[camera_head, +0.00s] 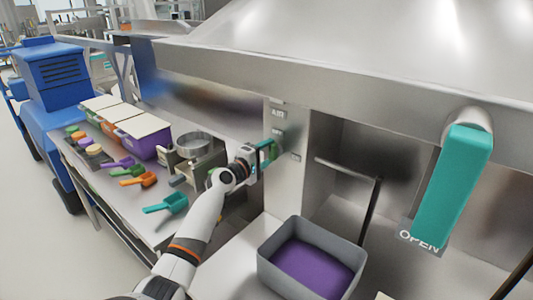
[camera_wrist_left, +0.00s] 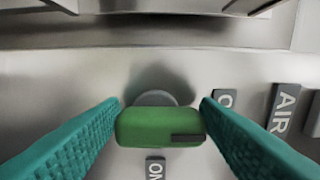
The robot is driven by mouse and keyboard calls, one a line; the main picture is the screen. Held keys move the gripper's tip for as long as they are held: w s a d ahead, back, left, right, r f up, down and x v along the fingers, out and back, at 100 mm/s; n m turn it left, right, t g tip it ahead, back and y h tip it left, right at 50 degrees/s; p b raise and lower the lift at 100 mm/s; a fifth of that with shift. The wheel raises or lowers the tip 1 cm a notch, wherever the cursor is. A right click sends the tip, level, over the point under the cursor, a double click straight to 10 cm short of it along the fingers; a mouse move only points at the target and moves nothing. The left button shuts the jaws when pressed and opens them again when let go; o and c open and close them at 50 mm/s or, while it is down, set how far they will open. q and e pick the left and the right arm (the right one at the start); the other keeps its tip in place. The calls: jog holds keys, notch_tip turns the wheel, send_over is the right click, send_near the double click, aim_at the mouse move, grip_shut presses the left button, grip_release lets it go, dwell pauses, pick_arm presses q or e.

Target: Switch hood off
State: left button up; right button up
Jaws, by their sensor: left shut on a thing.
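The hood's green switch knob (camera_wrist_left: 160,128) sits on a grey metal panel, in the middle of the left wrist view. A dark mark lies at its right end. An "ON" label (camera_wrist_left: 155,168) is below it, and a label starting with "O" (camera_wrist_left: 226,100) is partly hidden by the finger to its right. My left gripper (camera_wrist_left: 160,125) has its teal fingers on both sides of the knob, shut on it. In the head view my left gripper (camera_head: 266,152) is at the upright panel (camera_head: 285,175), largely covering the knob. My right gripper is not in view.
A teal lever (camera_head: 455,185) with an "OPEN" label (camera_head: 420,237) hangs from the hood at the right. A grey bin (camera_head: 262,263) with purple contents stands below the panel. Scoops, lidded bins and a metal pan (camera_head: 193,143) fill the left bench. The hood (camera_head: 340,88) overhangs the panel.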

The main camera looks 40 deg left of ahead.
pick_arm(q)
jog(key=o, duration=1)
jog(key=shift+s, duration=0.1)
jog(key=s, duration=0.8)
jog(key=s+a+b, duration=0.1)
jog(key=s, duration=0.2)
jog(key=shift+s, duration=0.4)
jog(key=shift+f, duration=0.1)
